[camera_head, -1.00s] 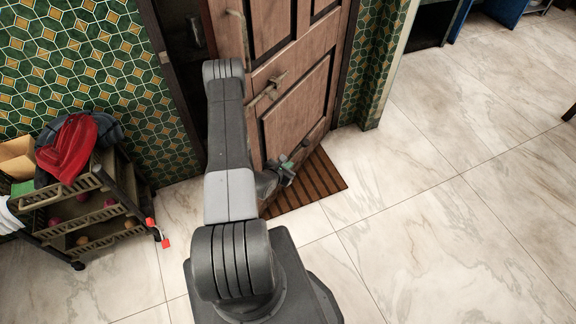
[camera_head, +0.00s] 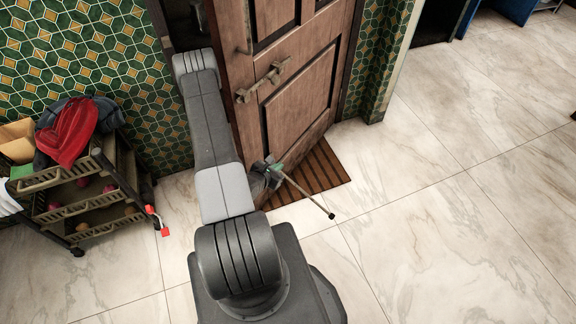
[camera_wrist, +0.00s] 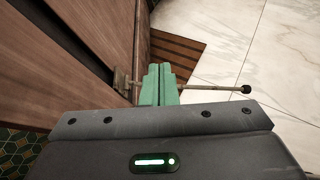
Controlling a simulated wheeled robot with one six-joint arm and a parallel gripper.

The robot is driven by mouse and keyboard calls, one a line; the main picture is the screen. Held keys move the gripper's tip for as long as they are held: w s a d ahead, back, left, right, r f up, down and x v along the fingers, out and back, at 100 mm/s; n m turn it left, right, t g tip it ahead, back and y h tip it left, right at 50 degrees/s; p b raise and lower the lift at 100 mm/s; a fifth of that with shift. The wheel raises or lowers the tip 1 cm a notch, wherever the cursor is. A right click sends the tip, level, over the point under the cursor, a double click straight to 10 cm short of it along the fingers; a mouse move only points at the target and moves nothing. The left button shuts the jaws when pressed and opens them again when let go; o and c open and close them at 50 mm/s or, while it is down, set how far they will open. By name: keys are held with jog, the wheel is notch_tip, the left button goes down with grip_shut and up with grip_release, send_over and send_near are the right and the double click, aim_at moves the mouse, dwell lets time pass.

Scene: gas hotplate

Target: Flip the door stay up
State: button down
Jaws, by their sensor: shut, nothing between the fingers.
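The door stay (camera_head: 309,198) is a thin metal rod with a dark knob at its free end. It sticks out from the lower part of the wooden door (camera_head: 297,95), over the mat and floor. In the wrist view the stay (camera_wrist: 215,87) runs right from a metal bracket (camera_wrist: 121,82) on the door, and the fingers hide part of it. My gripper (camera_head: 277,168) is low beside the door, at the door end of the rod. In the wrist view its green fingers (camera_wrist: 160,85) are shut together with nothing between them; whether they touch the rod is unclear.
A brown striped mat (camera_head: 325,170) lies at the door's foot. Door handles (camera_head: 263,80) stick out above my gripper. The tiled floor (camera_head: 440,190) at the right is clear.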

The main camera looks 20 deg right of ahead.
jog(key=shift+s+a+r, duration=0.15)
jog(key=shift+a+r, duration=0.05)
jog(key=shift+a, duration=0.85)
jog(key=w+d+p, duration=0.3)
jog(key=w+d, duration=0.1)
jog(key=d, duration=0.4)
jog(key=shift+d+f, duration=0.25)
jog(key=shift+f, duration=0.05)
jog(key=shift+f, duration=0.15)
